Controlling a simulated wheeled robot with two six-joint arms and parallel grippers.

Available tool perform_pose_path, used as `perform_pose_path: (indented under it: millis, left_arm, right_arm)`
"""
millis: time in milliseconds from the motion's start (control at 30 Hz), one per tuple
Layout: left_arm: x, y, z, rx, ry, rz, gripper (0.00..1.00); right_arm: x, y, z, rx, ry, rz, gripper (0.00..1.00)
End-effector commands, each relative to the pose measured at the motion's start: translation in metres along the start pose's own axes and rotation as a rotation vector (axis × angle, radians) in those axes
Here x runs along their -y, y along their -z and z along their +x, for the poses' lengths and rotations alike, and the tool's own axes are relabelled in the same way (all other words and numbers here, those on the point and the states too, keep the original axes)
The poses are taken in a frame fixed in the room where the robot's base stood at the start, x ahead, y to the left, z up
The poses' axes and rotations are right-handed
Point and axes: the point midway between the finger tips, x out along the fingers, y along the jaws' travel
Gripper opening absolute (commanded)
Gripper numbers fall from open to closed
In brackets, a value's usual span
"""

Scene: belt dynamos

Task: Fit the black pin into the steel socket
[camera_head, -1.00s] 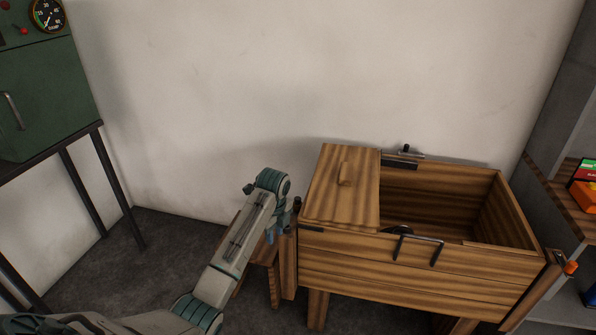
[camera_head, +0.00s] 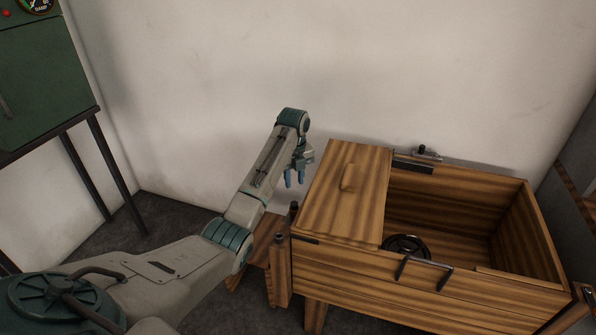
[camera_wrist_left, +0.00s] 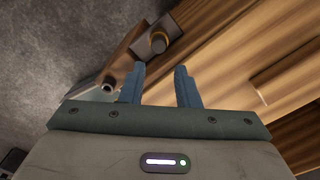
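My left gripper (camera_head: 294,178) is open and empty, fingers pointing down, above and left of the wooden chest's near left corner. Its blue fingers (camera_wrist_left: 160,88) also show apart in the left wrist view. A dark upright peg (camera_head: 293,210), which may be the black pin, stands at that corner below the fingers. The left wrist view shows a round-topped peg (camera_wrist_left: 159,42) beyond the fingers and a small grey ring-like fitting (camera_wrist_left: 108,85) beside the left finger. I cannot tell whether that fitting is the steel socket. My right gripper is out of view.
A green cabinet (camera_head: 45,85) stands left. The wall space above is clear.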

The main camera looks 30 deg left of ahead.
Motion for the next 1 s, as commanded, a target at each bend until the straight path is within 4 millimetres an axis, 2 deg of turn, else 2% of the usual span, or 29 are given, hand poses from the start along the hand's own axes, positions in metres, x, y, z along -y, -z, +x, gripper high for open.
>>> perform_pose_path:
  millis: [100,200,367,500,633,933,1000]
  left_arm:
    - [-0.001,0.001,0.02,-0.003,-0.003,0.0,0.29]
    - [-0.001,0.001,0.039,-0.003,-0.003,-0.001,0.29]
    - [-0.001,0.001,0.067,-0.002,-0.002,-0.001,0.29]
    - [0.0,0.001,0.083,-0.001,-0.002,-0.001,0.29]
    - [0.0,0.001,0.09,0.0,-0.001,-0.001,0.29]
    - [0.0,0.001,0.092,0.001,0.0,-0.001,0.29]
    - [0.0,0.001,0.092,0.001,0.0,-0.001,0.15]
  right_arm:
    - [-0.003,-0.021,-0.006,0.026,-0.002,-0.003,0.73]
    - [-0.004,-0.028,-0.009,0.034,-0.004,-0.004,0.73]
    - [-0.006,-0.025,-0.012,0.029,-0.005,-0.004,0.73]
    - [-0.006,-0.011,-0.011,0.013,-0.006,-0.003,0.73]
    - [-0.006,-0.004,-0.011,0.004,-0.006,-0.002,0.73]
    - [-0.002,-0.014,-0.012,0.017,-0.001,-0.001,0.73]
    - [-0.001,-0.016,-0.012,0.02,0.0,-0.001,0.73]
